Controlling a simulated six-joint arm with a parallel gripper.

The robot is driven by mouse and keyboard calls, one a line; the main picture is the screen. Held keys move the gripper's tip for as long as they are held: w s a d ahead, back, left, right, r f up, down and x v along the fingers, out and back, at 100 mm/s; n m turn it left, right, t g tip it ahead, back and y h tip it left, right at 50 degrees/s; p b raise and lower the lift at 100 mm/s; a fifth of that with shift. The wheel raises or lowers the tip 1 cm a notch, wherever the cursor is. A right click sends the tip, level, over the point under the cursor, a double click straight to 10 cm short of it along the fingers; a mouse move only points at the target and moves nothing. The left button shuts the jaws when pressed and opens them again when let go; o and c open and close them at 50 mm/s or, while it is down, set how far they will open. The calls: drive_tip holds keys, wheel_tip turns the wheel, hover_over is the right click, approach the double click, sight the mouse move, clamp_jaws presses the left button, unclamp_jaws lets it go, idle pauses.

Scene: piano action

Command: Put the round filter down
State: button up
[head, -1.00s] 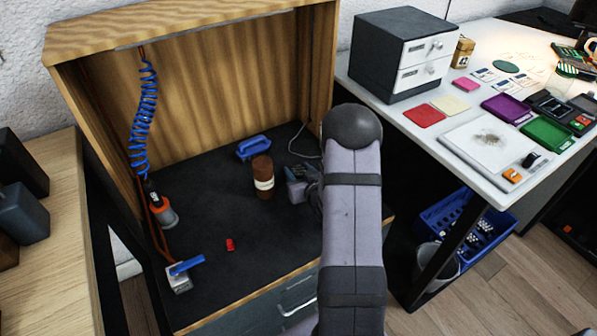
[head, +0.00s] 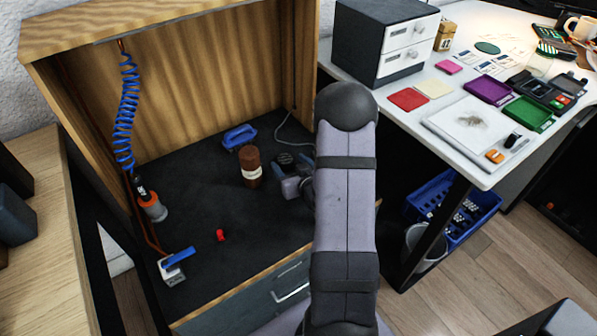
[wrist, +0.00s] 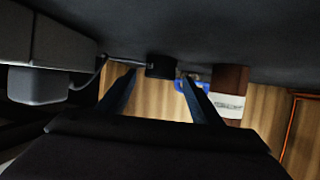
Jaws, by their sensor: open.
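A short black cylinder, which I take to be the round filter (wrist: 161,66), rests against the dark work surface in the wrist view, which shows that surface along its top. My gripper (wrist: 158,76) is open, with one dark finger on each side of the cylinder. Gaps show beside it, though I cannot tell whether a fingertip touches it. In the head view my gripper (head: 287,172) is low over the bench's black surface, partly hidden behind my arm. The filter cannot be made out clearly there.
A brown bottle with a pale label (head: 250,168) stands just left of my gripper, with a blue-handled tool (head: 240,136) behind it. A small red piece (head: 221,235) and a blue-levered device (head: 175,264) lie further front left. The black surface (head: 200,195) between is clear.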

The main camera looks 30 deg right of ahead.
drive_tip(key=p+v, duration=0.1)
drive_tip(key=v, duration=0.6)
drive_tip(key=shift+s+a+r, duration=0.1)
drive_tip(key=shift+s+r, duration=0.05)
drive_tip(key=shift+s, duration=0.1)
drive_tip(key=shift+w+a+g, duration=0.15)
drive_tip(key=shift+a+g, duration=0.25)
drive_tip(key=a+g, duration=0.1)
drive_tip(key=a+f+g, duration=0.1)
drive_tip(key=a+n+g, duration=0.1)
drive_tip(key=shift+s+f+y, duration=0.2)
drive_tip(key=shift+f+y, duration=0.1)
drive_tip(key=shift+y, duration=0.1)
drive_tip(key=s+a+g, duration=0.1)
drive_tip(key=s+a, duration=0.1)
drive_tip(key=s+a+g, duration=0.1)
drive_tip(key=a+g, duration=0.1)
drive_tip(key=shift+s+a, duration=0.35)
drive_tip(key=shift+a, duration=0.05)
drive_tip(key=s+a+r+g+y, duration=0.1)
drive_tip(key=s+a+r+g, duration=0.1)
drive_tip(key=s+a, duration=0.3)
drive_tip(key=s+a+r+n+g, duration=0.1)
drive_tip(key=s+a+r+g, duration=0.1)
drive_tip(key=s+a+g, duration=0.2)
drive_tip(key=s+a, duration=0.2)
drive_tip(key=s, duration=0.2)
drive_tip(key=shift+s+r+g+y, duration=0.2)
drive_tip(key=shift+r+g+y, duration=0.1)
drive_tip(key=shift+r+y, duration=0.1)
